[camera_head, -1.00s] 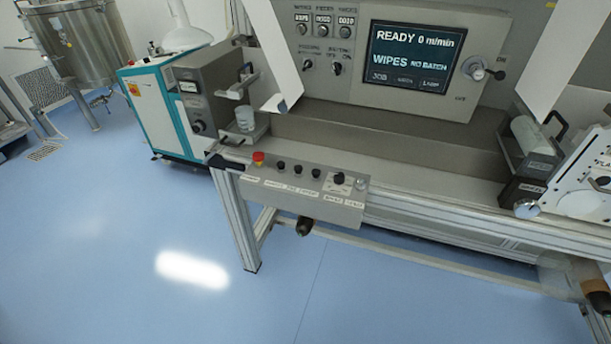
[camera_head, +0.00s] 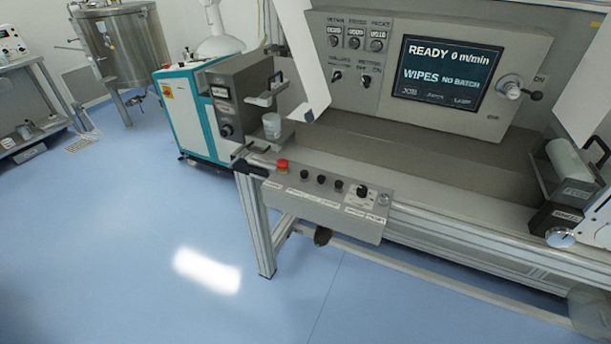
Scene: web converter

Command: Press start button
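The grey control panel (camera_head: 335,214) sticks out from the front edge of the machine, near the middle of the head view. On its top are a red mushroom button (camera_head: 282,165) at the left end and a row of black buttons (camera_head: 321,180) beside it. A black selector knob (camera_head: 361,191) and a grey round control (camera_head: 383,200) are at the right end. The labels are too blurred to read, so I cannot tell which one is the start button. Neither of my grippers is in view, and nothing touches the panel.
The machine's screen (camera_head: 446,74) reads "READY 0 m/min" and "WIPES NO BATCH". A teal-and-white cabinet (camera_head: 188,112) and steel tank (camera_head: 122,45) are further left. The blue floor (camera_head: 130,250) before the machine is clear.

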